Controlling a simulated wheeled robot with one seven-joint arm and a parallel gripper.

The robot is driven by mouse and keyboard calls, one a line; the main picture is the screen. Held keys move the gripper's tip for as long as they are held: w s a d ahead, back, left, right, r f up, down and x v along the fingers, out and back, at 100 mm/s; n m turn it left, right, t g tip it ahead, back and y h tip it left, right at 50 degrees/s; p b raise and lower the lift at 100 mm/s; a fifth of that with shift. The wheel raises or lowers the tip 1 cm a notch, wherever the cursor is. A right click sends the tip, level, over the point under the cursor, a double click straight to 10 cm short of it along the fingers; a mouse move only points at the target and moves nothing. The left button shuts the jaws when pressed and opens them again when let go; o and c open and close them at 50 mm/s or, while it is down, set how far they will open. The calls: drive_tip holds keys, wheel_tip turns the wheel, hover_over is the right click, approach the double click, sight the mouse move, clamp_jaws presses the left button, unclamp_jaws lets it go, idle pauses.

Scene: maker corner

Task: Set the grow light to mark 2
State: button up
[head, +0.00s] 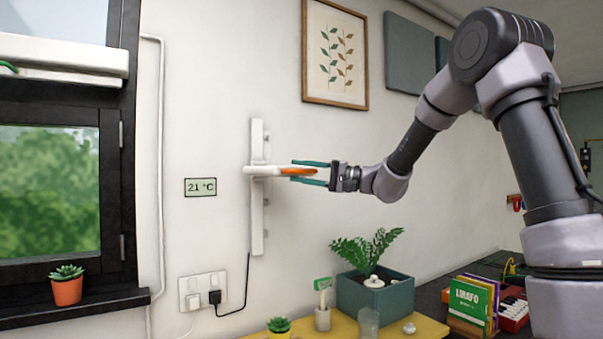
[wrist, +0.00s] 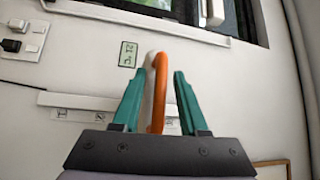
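The grow light (head: 262,171) is a white arm with an orange grip (head: 298,171), sticking out from a vertical white rail (head: 257,219) on the wall. It sits around the rail's upper middle. I cannot read any marks on the rail. My gripper (head: 304,172) has teal fingers, one above and one below the orange grip, with gaps on both sides. In the wrist view, the orange grip (wrist: 160,85) lies between the open fingers (wrist: 155,82), not visibly touching either one. The rail (wrist: 80,100) runs sideways behind them there.
A 21 °C display (head: 200,187) hangs left of the rail, and a socket with a black plug (head: 215,297) is below it. A planter (head: 375,296), small pots and books (head: 468,305) stand below. A framed print (head: 335,53) hangs above right. The wall around the grip is clear.

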clamp_jaws()
idle(1.2)
